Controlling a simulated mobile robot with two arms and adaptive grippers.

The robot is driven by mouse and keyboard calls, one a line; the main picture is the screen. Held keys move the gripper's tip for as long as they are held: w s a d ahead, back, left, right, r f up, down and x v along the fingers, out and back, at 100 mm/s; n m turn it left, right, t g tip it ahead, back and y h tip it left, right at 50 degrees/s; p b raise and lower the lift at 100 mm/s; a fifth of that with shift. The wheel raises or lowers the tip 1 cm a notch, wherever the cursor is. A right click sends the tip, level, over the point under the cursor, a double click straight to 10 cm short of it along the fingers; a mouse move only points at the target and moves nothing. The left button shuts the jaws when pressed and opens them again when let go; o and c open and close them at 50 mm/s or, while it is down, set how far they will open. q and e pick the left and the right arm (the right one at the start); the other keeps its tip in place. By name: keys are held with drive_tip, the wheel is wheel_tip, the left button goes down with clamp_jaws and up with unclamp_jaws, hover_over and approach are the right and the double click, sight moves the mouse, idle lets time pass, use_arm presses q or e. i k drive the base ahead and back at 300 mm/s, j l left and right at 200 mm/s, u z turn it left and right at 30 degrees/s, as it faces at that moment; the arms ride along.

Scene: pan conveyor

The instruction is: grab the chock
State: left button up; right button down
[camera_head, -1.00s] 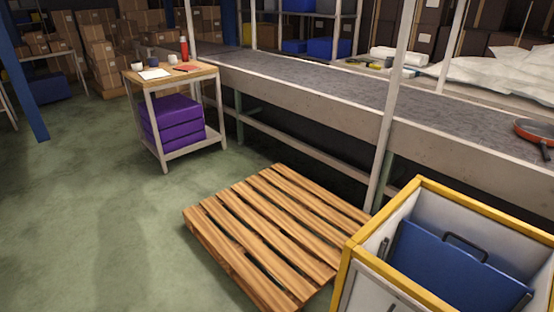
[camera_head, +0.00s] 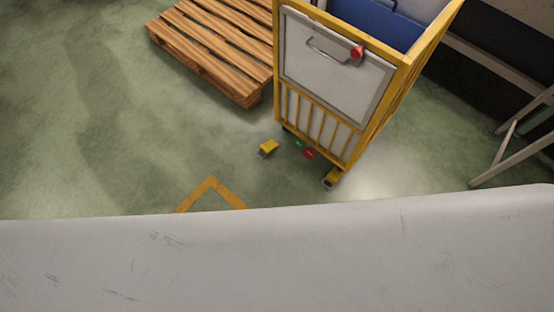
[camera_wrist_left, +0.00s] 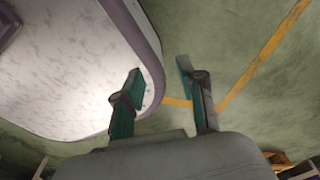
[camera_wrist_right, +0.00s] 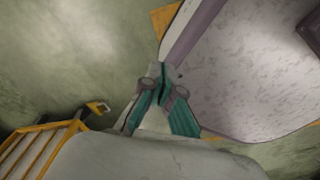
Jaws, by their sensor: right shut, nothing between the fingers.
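Two small yellow chocks are on the floor by the yellow cart (camera_head: 338,90) in the head view. One chock (camera_head: 267,148) lies apart, left of the cart's lower front. The other chock (camera_head: 332,178) is at the cart's near bottom corner; I cannot tell whether it touches a wheel. In the right wrist view a small yellow block (camera_wrist_right: 98,107), probably a chock, shows beside the cart (camera_wrist_right: 38,148). My right gripper (camera_wrist_right: 163,84) is shut and empty, well apart from it. My left gripper (camera_wrist_left: 160,82) is open and empty over the floor. Neither gripper shows in the head view.
A red part (camera_head: 309,153) and a green part (camera_head: 298,143) sit low under the cart's front. A wooden pallet (camera_head: 215,50) lies behind left. The green floor on the left is clear.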

sight(268, 147)
drive_tip(key=i+j+z, duration=0.15)
drive_tip(key=j, duration=0.3)
drive_tip(key=i+j+z, duration=0.15)
drive_tip(key=j, duration=0.35)
drive_tip(key=i+j+z, duration=0.15)
drive_tip(key=j, duration=0.3)
drive_tip(key=j+z, duration=0.15)
drive_tip(key=j, duration=0.35)
